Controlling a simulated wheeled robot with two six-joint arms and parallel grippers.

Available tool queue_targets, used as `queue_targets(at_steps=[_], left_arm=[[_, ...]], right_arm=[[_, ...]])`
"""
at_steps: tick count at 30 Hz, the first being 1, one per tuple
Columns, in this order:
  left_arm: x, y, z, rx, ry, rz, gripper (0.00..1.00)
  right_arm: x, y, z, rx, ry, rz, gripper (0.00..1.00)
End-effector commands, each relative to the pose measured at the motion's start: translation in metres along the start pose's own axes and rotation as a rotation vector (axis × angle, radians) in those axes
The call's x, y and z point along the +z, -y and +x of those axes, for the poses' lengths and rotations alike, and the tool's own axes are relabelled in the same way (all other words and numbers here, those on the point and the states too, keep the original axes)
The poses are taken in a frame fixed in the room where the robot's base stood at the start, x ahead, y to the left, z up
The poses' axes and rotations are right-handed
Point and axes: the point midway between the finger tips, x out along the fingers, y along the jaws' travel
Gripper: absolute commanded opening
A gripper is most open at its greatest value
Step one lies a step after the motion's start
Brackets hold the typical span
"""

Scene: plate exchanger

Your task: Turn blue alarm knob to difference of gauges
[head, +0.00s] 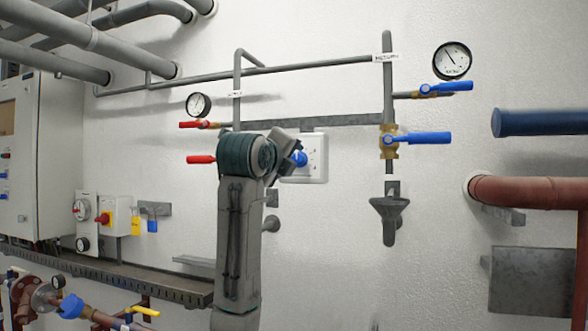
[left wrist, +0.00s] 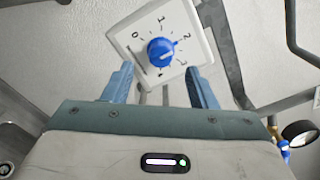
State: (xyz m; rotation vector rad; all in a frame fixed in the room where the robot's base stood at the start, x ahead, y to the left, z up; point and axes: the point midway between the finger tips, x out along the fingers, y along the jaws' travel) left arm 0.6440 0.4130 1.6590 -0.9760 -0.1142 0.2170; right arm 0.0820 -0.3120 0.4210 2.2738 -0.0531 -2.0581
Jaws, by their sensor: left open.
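The blue alarm knob (head: 299,158) sits on a white box (head: 318,160) on the wall. In the left wrist view the knob (left wrist: 160,52) is ringed by numbers from 0 upward; its pale mark seems to face near 2. My left gripper (left wrist: 159,70) is open and empty, its fingers apart below the knob in that view and not closed on it. In the head view this gripper (head: 291,152) is at the left of the box and partly hides it. Two round gauges, left (head: 198,105) and right (head: 452,61), hang on the pipes; their readings are too small to tell.
Red-handled valves (head: 201,160) are left of my arm. Blue-handled valves (head: 420,138) are on the return pipe to the right, above a grey funnel (head: 389,212). A grey crossbar (head: 345,121) runs above the box.

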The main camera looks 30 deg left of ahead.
Motion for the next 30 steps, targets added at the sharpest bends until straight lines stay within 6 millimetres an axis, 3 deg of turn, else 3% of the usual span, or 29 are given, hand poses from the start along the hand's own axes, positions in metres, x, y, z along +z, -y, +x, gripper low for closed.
queue_targets(at_steps=[1, 4, 10, 30], left_arm=[[-0.002, -0.004, -0.012, -0.005, 0.003, 0.000, 0.52], [-0.002, -0.003, -0.031, -0.004, 0.002, 0.000, 0.52], [-0.001, -0.001, -0.055, -0.001, 0.000, 0.000, 0.52], [-0.002, -0.002, -0.058, 0.003, -0.003, -0.002, 0.52]], right_arm=[[0.001, 0.001, 0.011, 0.000, 0.000, 0.000, 0.36], [0.002, 0.002, 0.018, 0.000, 0.000, 0.000, 0.36], [0.003, 0.003, 0.025, -0.001, 0.000, 0.000, 0.36], [0.003, 0.005, 0.026, -0.003, 0.000, 0.001, 0.36]])
